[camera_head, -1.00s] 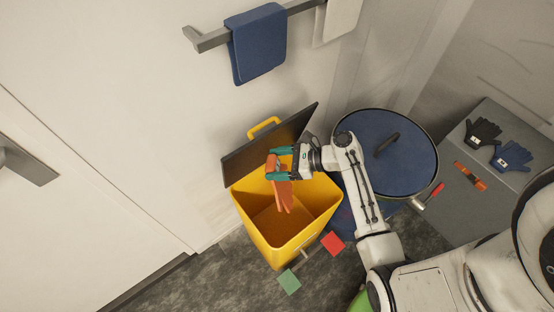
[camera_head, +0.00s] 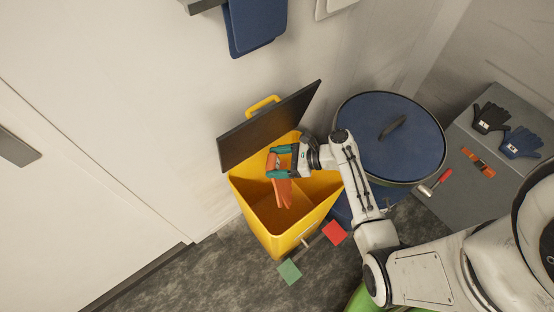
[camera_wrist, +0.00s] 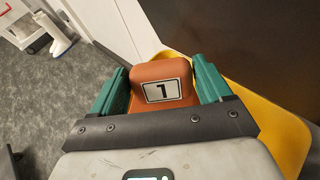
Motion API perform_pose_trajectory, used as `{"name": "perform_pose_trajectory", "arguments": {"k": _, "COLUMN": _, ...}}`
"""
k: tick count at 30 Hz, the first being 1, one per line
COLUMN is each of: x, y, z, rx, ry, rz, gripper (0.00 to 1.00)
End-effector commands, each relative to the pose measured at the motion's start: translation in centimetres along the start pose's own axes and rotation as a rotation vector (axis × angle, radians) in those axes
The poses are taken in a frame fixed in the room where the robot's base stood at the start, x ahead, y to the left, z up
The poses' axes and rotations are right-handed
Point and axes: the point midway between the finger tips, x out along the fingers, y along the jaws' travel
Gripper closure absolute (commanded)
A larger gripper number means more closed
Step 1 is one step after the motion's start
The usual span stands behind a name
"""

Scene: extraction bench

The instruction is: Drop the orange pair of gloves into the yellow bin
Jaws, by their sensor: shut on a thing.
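The orange gloves (camera_head: 283,191) hang from my gripper (camera_head: 279,162), fingers downward, over the open mouth of the yellow bin (camera_head: 258,217). My gripper is shut on them, with a green finger on each side. In the wrist view the gloves (camera_wrist: 162,88) show an orange cuff with a white label reading 1, between the two fingers (camera_wrist: 160,88). The bin's dark lid (camera_head: 268,125) stands open behind the gripper. The inside of the bin that I can see looks empty; its right part is hidden by my arm.
A blue round-lidded drum (camera_head: 375,150) stands right of the bin. A grey bench (camera_head: 455,215) at the right holds black gloves (camera_head: 490,118), blue gloves (camera_head: 520,143), an orange strap-like item (camera_head: 478,162) and a red-handled tool (camera_head: 436,182). Red and green pedals (camera_head: 289,271) sit before the bin.

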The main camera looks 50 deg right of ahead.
Motion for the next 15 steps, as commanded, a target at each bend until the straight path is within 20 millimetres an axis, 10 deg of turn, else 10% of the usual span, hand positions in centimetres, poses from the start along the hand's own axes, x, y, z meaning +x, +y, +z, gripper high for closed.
{"name": "perform_pose_trajectory", "arguments": {"k": 10, "x": 0.09, "y": -0.01, "z": -0.21, "rx": 0.000, "ry": -0.001, "rz": 0.000, "gripper": 0.54}}
{"name": "perform_pose_trajectory", "arguments": {"k": 11, "x": 0.09, "y": -0.01, "z": -0.21, "rx": 0.000, "ry": 0.000, "rz": 0.000, "gripper": 0.21}}
{"name": "perform_pose_trajectory", "arguments": {"k": 15, "x": 0.09, "y": -0.01, "z": -0.21, "rx": 0.000, "ry": 0.000, "rz": 0.000, "gripper": 0.08}}
